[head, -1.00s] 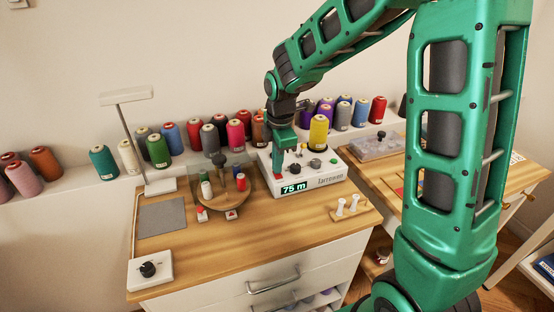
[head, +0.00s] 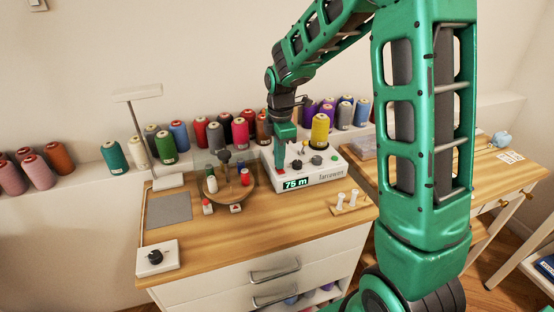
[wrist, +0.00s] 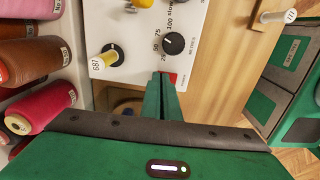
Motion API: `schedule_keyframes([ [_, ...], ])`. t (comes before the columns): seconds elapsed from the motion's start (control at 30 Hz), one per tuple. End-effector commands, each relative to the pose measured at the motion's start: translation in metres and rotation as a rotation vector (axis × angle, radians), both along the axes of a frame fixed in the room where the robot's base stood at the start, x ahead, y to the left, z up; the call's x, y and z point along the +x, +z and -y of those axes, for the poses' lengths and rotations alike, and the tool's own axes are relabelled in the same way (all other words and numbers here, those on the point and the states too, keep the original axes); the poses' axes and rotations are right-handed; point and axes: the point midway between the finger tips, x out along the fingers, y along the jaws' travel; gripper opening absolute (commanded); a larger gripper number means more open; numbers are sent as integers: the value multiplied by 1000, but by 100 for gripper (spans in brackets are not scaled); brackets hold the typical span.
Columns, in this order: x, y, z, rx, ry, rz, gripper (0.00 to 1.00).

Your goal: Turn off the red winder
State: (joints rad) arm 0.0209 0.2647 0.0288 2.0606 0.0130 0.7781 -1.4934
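The white winding machine (head: 325,176) stands at the back of the wooden table. Its display (head: 295,183) reads 75 m, and a yellow spool (head: 320,128) stands on it. My gripper (head: 281,171) points down at the machine's left part. In the wrist view its green fingers (wrist: 164,78) are together, with nothing seen between them. A red patch (wrist: 173,77) on the panel's edge is at the fingertips, partly hidden; I cannot tell if they touch. A round bobbin unit (head: 228,187) with a red bobbin (head: 245,177) stands left of the machine, with red switches (head: 236,208) in front.
A black dial (wrist: 173,43) marked with numbers sits near the fingers. A row of thread spools (head: 215,135) lines the back ledge. A white knob box (head: 156,257) is at the front left. White bobbins (head: 346,199) stand at right. The table's front middle is clear.

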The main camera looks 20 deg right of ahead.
Motion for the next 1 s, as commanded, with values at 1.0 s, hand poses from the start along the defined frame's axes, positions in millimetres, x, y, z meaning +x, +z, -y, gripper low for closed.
schedule_keyframes([
  [1.0,-1,-26,-2,0,1,-35,0],
])
